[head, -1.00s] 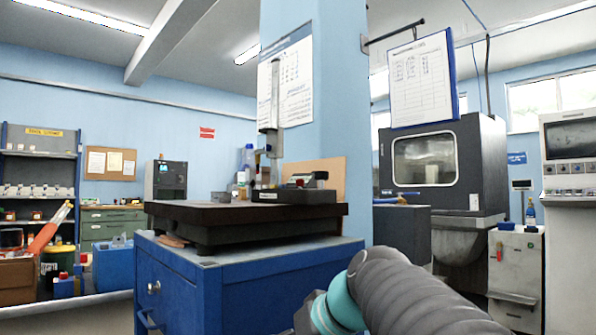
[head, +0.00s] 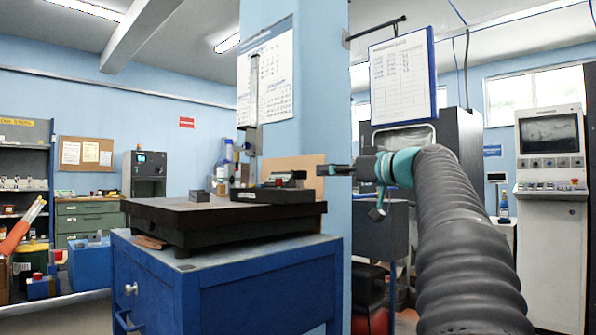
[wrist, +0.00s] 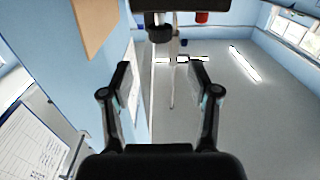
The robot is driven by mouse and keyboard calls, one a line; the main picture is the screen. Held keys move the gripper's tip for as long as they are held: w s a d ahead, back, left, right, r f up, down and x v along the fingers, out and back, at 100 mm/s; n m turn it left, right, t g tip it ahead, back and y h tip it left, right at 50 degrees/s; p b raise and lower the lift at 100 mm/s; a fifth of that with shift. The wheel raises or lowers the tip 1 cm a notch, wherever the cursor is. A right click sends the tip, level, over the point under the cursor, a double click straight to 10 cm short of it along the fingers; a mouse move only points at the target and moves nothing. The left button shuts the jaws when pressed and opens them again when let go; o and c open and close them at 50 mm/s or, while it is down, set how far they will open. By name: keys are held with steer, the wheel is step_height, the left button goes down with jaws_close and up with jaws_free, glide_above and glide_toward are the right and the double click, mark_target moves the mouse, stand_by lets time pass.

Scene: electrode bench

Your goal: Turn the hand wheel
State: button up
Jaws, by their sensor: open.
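I cannot make out a hand wheel for certain in either view. A small dark fixture (head: 272,192) with a light metal part on top sits near the right end of the dark surface plate (head: 165,212), too small to read in detail. My gripper (head: 322,171) is raised just right of that fixture in the head view, pointing left. In the wrist view my gripper (wrist: 160,78) shows two fingers spread apart with nothing between them. The wrist picture is upside down, and a dark thing (wrist: 190,5) crosses its top edge beyond the fingers.
The plate stands on a blue cabinet (head: 230,285). A tall height gauge (head: 254,100), a bottle (head: 227,165) and a small dark block (head: 199,195) are on it. A blue pillar (head: 318,90) rises behind. A clipboard (head: 402,80) hangs at the right.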

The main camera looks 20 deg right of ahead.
mark_target(305, 173)
steer(key=p+x, duration=0.2)
steer(key=x, duration=0.8)
steer(key=shift+w+a, duration=0.1)
steer(key=shift+w, duration=0.25)
jaws_close()
steer(key=shift+f+m+h+b, duration=0.1)
steer(key=shift+m+h+b, duration=0.3)
steer(key=shift+h, duration=0.2)
